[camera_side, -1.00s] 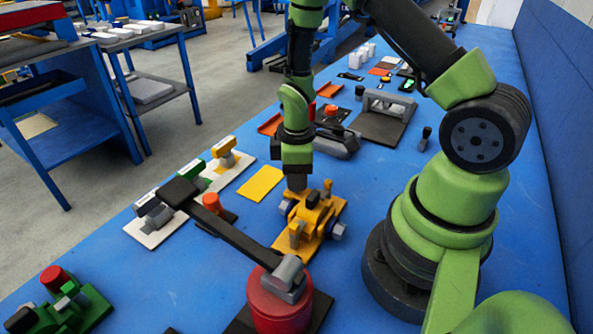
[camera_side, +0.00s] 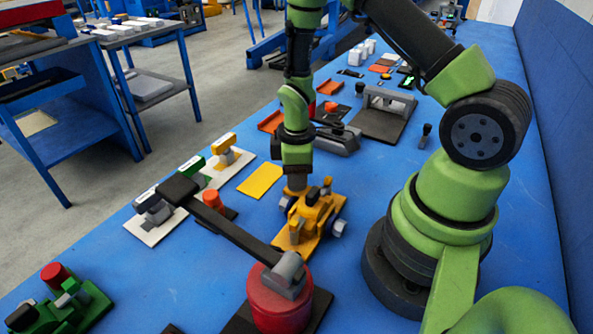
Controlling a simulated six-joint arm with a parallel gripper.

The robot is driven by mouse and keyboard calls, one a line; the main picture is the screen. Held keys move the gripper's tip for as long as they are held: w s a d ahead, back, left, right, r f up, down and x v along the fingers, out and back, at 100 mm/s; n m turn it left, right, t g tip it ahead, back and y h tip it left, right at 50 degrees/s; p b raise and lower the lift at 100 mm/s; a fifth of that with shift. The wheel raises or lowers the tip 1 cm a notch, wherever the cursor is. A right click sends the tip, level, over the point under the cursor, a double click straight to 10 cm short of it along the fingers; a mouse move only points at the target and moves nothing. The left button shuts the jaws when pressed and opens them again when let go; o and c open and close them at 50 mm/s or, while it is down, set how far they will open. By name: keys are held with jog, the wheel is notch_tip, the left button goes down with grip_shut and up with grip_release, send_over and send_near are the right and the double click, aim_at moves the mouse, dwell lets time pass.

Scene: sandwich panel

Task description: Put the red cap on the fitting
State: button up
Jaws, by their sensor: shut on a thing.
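My gripper (camera_side: 297,183) points down at the back left part of a yellow fixture (camera_side: 310,213) with grey knobs on its sides. Its jaws look shut, but what they hold is too small and dark to make out, and I cannot tell whether it touches the fixture. An orange-red cap-like piece (camera_side: 213,200) stands on a dark plate left of the gripper. A green fitting (camera_side: 88,308) at the lower left has a red round top (camera_side: 56,274) beside its grey part. I cannot tell which of these red pieces is the task's cap.
A long dark bar (camera_side: 235,235) runs from the left to a red drum (camera_side: 280,305) in front. Grey, green and yellow valves (camera_side: 222,146) stand on white plates at left. A yellow sheet (camera_side: 260,180) lies flat. A grey bridge-shaped block (camera_side: 388,100) stands behind.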

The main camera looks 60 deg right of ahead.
dwell(0.3)
jog(key=o, duration=1.2)
jog(key=shift+r, duration=0.6)
jog(key=shift+o, duration=0.5)
jog(key=shift+r, duration=3.1)
jog(key=shift+r, duration=0.1)
